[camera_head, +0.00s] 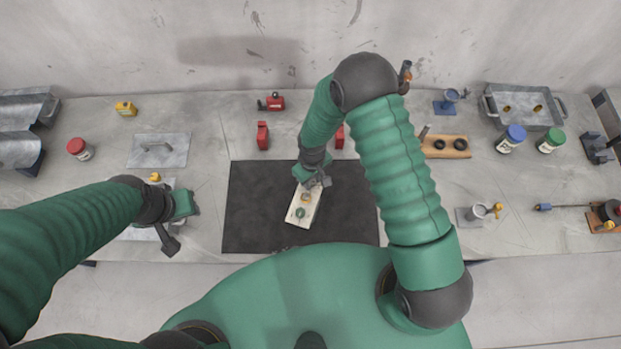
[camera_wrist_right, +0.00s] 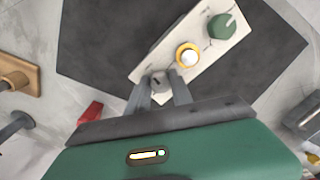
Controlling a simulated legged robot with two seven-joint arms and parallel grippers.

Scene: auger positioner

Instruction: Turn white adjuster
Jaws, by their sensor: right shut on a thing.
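A pale board (camera_head: 298,218) with several adjusters lies tilted on the dark mat (camera_head: 253,205). In the right wrist view, the board (camera_wrist_right: 207,64) carries a green knob (camera_wrist_right: 222,26) at its far end and a white knob in a yellow ring (camera_wrist_right: 188,55) near the middle. A small grey-white adjuster (camera_wrist_right: 158,82) is at the near end. My right gripper (camera_head: 318,182) is over the board's upper end, and its fingers (camera_wrist_right: 158,92) are shut on this grey-white adjuster. My left gripper (camera_head: 170,240) hangs left of the mat, away from the board; its jaw opening is unclear.
Red blocks (camera_head: 262,135) stand behind the mat. A metal tray (camera_head: 524,106), blue-lidded jar (camera_head: 511,138) and green-lidded jar (camera_head: 550,141) stand at the right. A wooden block (camera_head: 446,146) sits right of my right arm. The mat's left part is clear.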

